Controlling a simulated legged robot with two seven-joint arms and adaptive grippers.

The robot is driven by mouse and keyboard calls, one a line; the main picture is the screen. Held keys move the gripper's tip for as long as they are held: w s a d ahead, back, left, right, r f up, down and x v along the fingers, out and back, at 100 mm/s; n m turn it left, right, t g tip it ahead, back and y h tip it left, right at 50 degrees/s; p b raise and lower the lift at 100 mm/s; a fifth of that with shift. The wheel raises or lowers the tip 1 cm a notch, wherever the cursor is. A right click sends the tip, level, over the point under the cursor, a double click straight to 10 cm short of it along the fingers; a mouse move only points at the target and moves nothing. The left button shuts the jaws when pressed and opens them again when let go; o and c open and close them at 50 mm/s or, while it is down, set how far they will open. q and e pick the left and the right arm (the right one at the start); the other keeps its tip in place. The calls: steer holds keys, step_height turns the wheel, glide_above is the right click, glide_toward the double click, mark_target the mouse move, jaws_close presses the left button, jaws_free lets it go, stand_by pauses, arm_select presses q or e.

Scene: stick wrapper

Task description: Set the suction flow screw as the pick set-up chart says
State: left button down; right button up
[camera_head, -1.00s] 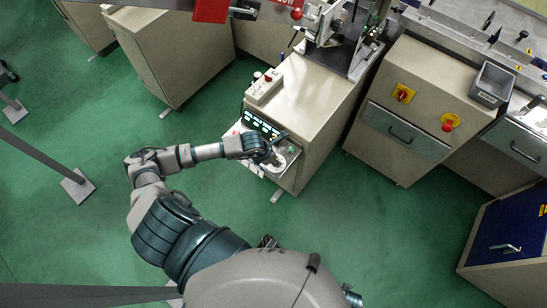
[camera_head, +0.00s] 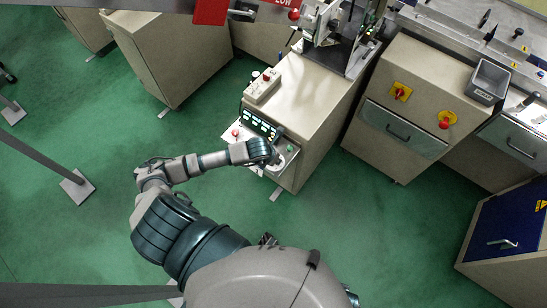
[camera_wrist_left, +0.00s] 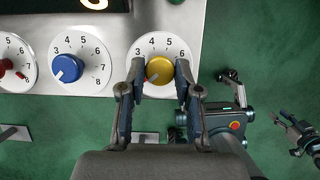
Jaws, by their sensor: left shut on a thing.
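A sloping white control panel (camera_head: 243,135) juts from a beige cabinet. In the left wrist view a yellow knob (camera_wrist_left: 160,63) sits on a white numbered dial. My left gripper (camera_wrist_left: 160,76) has one finger on each side of this knob and is shut on it. The knob's red mark points to the lower left, near the low end of the scale. In the head view my left gripper (camera_head: 273,157) hides the knob. I cannot read any set-up chart.
A blue knob (camera_wrist_left: 67,68) and a red knob (camera_wrist_left: 8,67) stand left of the yellow one on similar dials. Green floor lies open around the cabinet.

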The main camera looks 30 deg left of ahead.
arm_select(q)
steer(key=shift+f, duration=0.1)
steer(key=c, duration=0.8)
jaws_free()
steer(key=v, duration=1.2)
steer(key=shift+w, duration=0.1)
